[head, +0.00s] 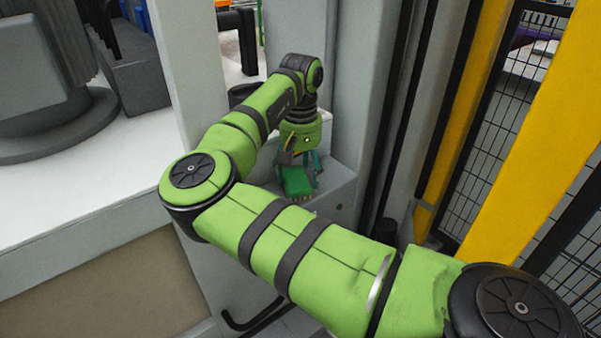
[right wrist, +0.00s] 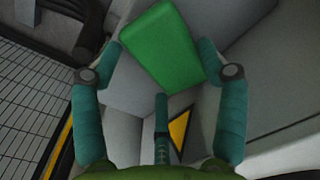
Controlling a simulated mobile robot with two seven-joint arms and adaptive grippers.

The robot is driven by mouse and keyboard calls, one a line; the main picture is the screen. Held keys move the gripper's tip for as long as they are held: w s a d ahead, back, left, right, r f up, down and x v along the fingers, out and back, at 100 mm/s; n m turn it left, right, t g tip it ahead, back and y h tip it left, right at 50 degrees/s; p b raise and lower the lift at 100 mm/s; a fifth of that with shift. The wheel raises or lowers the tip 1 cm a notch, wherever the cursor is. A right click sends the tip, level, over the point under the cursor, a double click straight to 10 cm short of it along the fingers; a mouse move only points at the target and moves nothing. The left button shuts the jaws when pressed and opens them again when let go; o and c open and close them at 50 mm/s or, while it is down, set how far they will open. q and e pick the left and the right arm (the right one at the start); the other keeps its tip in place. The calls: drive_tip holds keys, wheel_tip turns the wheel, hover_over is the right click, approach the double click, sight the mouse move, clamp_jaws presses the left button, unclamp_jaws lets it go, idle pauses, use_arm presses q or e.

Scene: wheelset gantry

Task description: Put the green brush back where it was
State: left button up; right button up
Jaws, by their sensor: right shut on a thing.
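The green brush (head: 297,181) shows in the head view as a green block at my right gripper (head: 301,172), just above or on a grey ledge (head: 335,186). I cannot tell if it touches the ledge. In the right wrist view the brush (right wrist: 163,46) lies tilted across the fingertips of my right gripper (right wrist: 161,58). The teal fingers are shut on it, one at each side. The brush's underside is hidden. My left gripper is not in view.
A grey post (head: 345,85) rises right behind the gripper. A white worktop (head: 85,190) with a dark grey machine (head: 60,80) is at the left. Yellow posts (head: 530,130) and black mesh fencing (head: 490,135) stand at the right.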

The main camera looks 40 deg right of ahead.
sight(301, 176)
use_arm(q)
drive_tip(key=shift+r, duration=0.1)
use_arm(e)
drive_tip(key=o, duration=1)
drive_tip(key=shift+r, duration=0.45)
use_arm(q)
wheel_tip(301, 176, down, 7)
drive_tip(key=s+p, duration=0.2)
drive_tip(key=p, duration=0.1)
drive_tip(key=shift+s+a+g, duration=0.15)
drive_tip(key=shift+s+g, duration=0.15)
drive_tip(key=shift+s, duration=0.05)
use_arm(e)
wheel_tip(301, 176, up, 11)
